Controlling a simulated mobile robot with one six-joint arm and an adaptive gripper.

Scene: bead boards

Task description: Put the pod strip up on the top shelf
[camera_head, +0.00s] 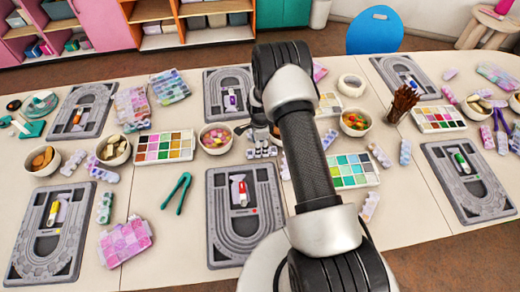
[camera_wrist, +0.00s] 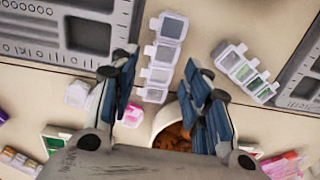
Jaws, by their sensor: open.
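Several translucent white pod strips lie on the table. In the wrist view one strip (camera_wrist: 160,60) lies in line with the gap between the fingers of my gripper (camera_wrist: 161,68). The gripper is open and empty, above the table, and I cannot tell its height over that strip. Another strip (camera_wrist: 245,72) with greenish contents lies to the right. In the head view my arm hides most of the gripper. Strips there include a pale one (camera_head: 103,172) and a green-tinted one (camera_head: 105,207) at left. A shelf unit (camera_head: 181,9) stands at the back; its top is cut off.
A white bowl (camera_wrist: 160,122) with orange contents sits below the gripper. Grey bead boards (camera_head: 212,185), colour trays (camera_head: 137,157), bowls and a cup of brown sticks (camera_head: 402,103) crowd the tables. Green tweezers (camera_head: 178,190) lie at left centre. A blue chair (camera_head: 375,30) stands behind.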

